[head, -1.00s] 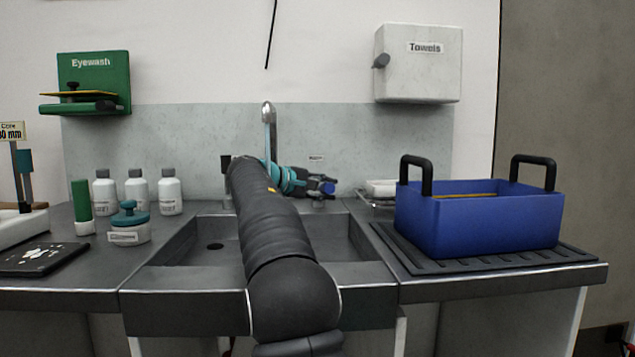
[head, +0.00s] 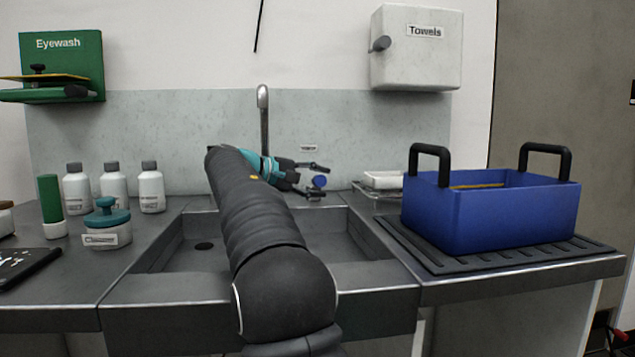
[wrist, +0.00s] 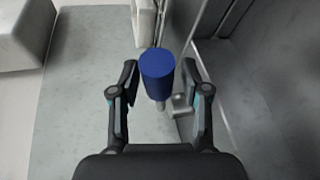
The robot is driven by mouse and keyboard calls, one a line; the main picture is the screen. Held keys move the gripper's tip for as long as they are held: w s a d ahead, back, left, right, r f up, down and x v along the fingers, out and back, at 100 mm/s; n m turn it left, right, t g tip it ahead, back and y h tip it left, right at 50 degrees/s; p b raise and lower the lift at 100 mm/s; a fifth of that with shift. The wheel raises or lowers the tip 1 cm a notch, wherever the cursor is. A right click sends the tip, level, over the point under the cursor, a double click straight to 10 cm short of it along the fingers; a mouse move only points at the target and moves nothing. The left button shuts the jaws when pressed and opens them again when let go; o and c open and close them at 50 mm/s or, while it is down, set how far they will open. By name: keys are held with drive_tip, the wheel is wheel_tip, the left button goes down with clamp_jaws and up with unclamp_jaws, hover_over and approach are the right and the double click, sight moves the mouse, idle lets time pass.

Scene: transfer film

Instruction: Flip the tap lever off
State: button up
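The tap (head: 263,118) rises as a curved metal spout behind the sink, its lower part hidden by my arm. Its lever ends in a blue knob (head: 320,182), which shows large in the wrist view (wrist: 157,72) with a metal stem beneath it. My gripper (head: 322,180) is open, with its two fingers apart. In the wrist view the knob lies between the fingertips (wrist: 158,75), with a gap to the left finger and a smaller gap to the right one. I cannot tell whether the knob is at the same depth as the fingertips.
The sink (head: 345,245) lies under my arm. A blue crate (head: 510,215) with black handles stands on a ribbed mat at the right. White bottles (head: 150,190) and a teal-lidded jar (head: 107,236) stand at the left. A towel box (head: 415,65) hangs on the wall.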

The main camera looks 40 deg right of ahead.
drive_tip(key=shift+r, duration=0.1)
drive_tip(key=v, duration=1.2)
drive_tip(key=shift+s, duration=0.15)
idle(0.4)
